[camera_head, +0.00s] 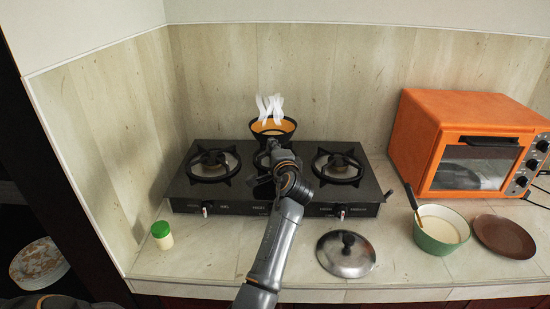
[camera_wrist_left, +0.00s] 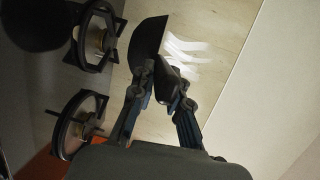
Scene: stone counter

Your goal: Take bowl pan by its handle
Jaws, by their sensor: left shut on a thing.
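The bowl pan (camera_head: 264,128) is dark outside and orange inside, at the back middle of the stove with white steam-like wisps rising from it. In the left wrist view the pan (camera_wrist_left: 150,38) shows as a dark curved shape beyond the fingers. My left gripper (camera_head: 275,153) is at the pan's near side, shut on its handle. The gripper's fingers also show in the left wrist view (camera_wrist_left: 163,88), close together. My right gripper is not in view.
The black stove (camera_head: 236,201) has burners left and right of the pan. A metal lid (camera_head: 345,262), a green bowl (camera_head: 428,243), a brown plate (camera_head: 504,238) and an orange oven (camera_head: 415,140) stand to the right. A green-capped jar (camera_head: 163,238) stands front left.

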